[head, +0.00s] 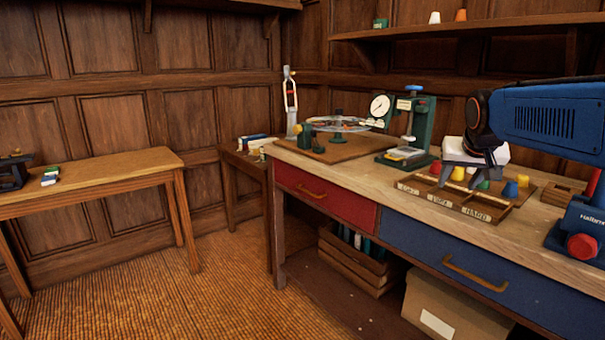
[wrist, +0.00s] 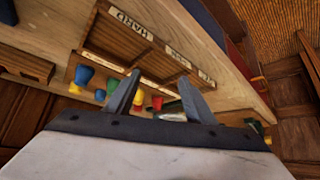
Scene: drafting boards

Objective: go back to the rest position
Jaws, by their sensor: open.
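My gripper (head: 466,177) is over the right part of the workbench in the head view, above a wooden tray (head: 455,205) with labelled compartments. Its two grey fingers point down and stand apart with nothing between them. In the wrist view my gripper (wrist: 156,85) shows the same spread, empty fingers. Small coloured pieces are behind and around the fingers: a blue one (head: 510,189), a yellow one (head: 458,173) and others in red, green and orange. The gripper partly hides some of them. One tray label in the wrist view reads HARD.
A green dial gauge stand (head: 412,125) and a round glass-like disc on a board (head: 335,122) stand left of the tray. A red drawer (head: 325,195) and a blue drawer (head: 440,250) front the bench. A shelf (head: 470,27) hangs above. The floor at left is clear.

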